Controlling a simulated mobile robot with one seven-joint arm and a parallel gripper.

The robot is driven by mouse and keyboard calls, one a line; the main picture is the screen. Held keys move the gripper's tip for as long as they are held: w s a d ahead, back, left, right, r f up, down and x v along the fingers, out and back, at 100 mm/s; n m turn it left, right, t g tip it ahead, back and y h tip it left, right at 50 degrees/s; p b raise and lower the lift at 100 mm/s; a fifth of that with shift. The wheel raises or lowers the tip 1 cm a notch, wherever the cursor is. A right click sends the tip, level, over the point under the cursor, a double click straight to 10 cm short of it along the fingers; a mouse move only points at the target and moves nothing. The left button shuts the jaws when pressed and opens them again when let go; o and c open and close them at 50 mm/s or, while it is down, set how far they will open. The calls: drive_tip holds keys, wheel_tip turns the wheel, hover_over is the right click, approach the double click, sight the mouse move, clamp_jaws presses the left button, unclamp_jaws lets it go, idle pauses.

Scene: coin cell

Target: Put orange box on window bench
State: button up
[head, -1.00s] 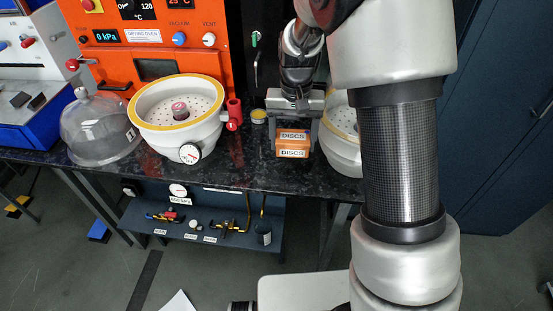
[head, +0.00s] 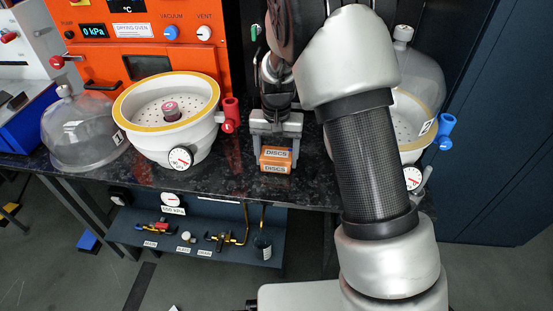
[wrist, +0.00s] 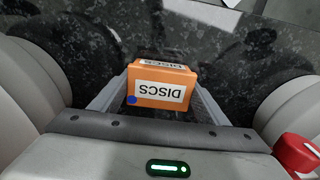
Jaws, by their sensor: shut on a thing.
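The orange box (head: 276,160), labelled DISCS, is between the fingers of my gripper (head: 276,140), near the front edge of the black speckled bench (head: 240,178). In the wrist view the box (wrist: 160,85) sits between the two grey fingers of my gripper (wrist: 155,98), with its white label and a blue dot facing the camera. My gripper is shut on it. I cannot tell whether the underside of the box touches the bench. No window shows, so I cannot identify a window bench.
A white yellow-rimmed bowl (head: 200,140) with a gauge stands left of the box, beside a clear dome (head: 85,135). Another domed vessel (head: 420,85) stands right, partly behind my arm. An orange drying oven (head: 130,60) is behind. A lower shelf (head: 125,235) holds fittings.

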drive_tip(key=shift+f, duration=0.3)
drive_tip(key=o, duration=1.1)
